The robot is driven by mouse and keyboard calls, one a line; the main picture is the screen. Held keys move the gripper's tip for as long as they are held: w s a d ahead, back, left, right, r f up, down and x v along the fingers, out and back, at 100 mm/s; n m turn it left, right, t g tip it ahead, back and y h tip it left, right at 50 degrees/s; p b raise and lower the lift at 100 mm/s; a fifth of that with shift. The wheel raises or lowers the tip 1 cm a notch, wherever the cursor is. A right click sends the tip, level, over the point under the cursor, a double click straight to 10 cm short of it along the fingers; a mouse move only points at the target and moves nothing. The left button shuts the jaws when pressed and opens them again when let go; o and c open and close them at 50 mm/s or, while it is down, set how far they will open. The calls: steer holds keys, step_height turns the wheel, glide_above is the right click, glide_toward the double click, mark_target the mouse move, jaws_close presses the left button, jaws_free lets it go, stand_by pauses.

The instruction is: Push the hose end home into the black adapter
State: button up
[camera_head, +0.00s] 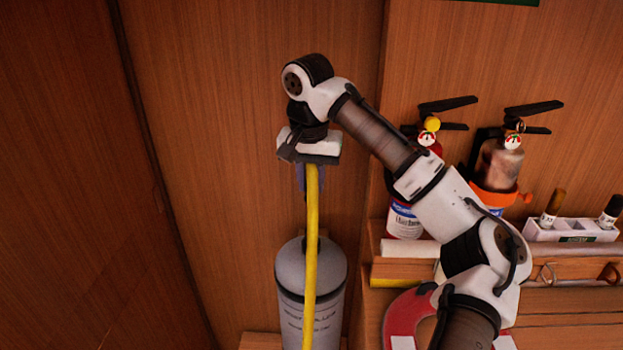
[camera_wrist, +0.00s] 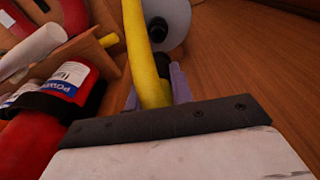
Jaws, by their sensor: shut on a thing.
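My gripper (camera_head: 303,182) points down above a grey cylinder (camera_head: 292,272), with its fingers mostly hidden behind the yellow hose (camera_head: 312,230). In the wrist view my gripper (camera_wrist: 158,92) is shut, with the hose (camera_wrist: 142,52) running out between its bluish fingers. The hose hangs down in front of the cylinder. A black round fitting (camera_wrist: 157,27) shows on the cylinder's end (camera_wrist: 177,28) in the wrist view, and looks like the black adapter. A dark piece (camera_wrist: 163,66) shows by the fingertips; I cannot tell whether it is the hose end. The adapter is hidden in the head view.
Two fire extinguishers (camera_head: 497,165) and a white holder (camera_head: 570,231) stand on a shelf at the right. A red ring (camera_head: 398,318) hangs below them. The wooden wall left of the cylinder is clear.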

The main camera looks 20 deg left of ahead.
mark_target(310, 199)
steer(key=shift+s+f, duration=0.2)
steer(key=shift+f, duration=0.45)
steer(key=shift+w+f+b, duration=0.1)
steer(key=shift+f+b, duration=0.2)
steer(key=shift+f, duration=2)
steer(key=shift+p, duration=0.35)
steer(key=shift+f, duration=0.25)
steer(key=shift+f+b, duration=0.45)
steer(key=shift+f, duration=0.45)
steer(key=o, duration=1.4)
steer(key=shift+c, duration=0.2)
